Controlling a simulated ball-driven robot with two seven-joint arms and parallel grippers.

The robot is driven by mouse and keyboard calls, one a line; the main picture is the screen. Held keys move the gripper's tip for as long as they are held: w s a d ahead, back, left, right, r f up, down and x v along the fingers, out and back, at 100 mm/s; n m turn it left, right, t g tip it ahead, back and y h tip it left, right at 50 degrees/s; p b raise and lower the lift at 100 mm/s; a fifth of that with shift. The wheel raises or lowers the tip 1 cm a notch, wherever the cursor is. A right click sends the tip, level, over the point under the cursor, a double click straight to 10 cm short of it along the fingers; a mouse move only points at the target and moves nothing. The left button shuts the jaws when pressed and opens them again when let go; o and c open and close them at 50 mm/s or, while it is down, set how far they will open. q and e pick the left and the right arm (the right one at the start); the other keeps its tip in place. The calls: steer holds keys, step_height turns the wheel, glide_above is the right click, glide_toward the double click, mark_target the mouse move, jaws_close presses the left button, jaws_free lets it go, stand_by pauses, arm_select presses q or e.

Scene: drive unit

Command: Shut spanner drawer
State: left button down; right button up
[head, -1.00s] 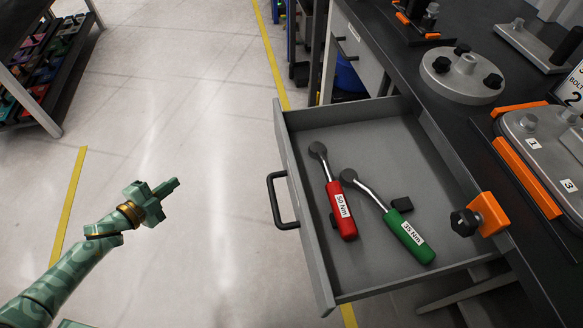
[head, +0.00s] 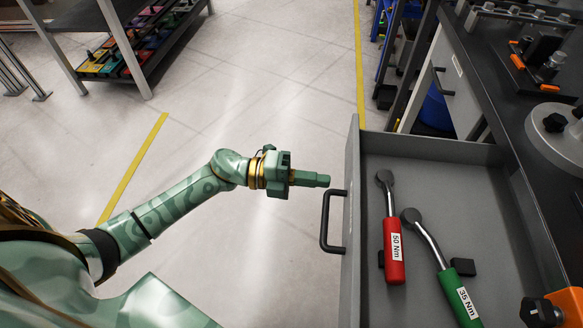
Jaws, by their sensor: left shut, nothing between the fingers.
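The spanner drawer (head: 355,235) is grey and stands pulled out from the dark workbench at the right of the head view. Its black handle (head: 325,222) is on the front panel, facing left. A red spanner marked 50 Nm (head: 394,250) and a green spanner marked 35 Nm (head: 460,298) lie inside. My left gripper (head: 322,180) is shut and empty. Its fingertips point right, just left of the drawer front and close to the handle's far end in the picture. I cannot tell whether it touches. My right gripper is out of view.
The workbench (head: 490,60) bears metal fixtures and an orange clamp part (head: 566,305) beside the drawer. A shelf rack with coloured bins (head: 125,62) stands at the upper left. The pale floor (head: 270,100) left of the drawer is clear.

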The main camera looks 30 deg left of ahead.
mark_target(347, 183)
arm_select(q)
steer(key=x, duration=0.3)
steer(key=shift+d, duration=0.15)
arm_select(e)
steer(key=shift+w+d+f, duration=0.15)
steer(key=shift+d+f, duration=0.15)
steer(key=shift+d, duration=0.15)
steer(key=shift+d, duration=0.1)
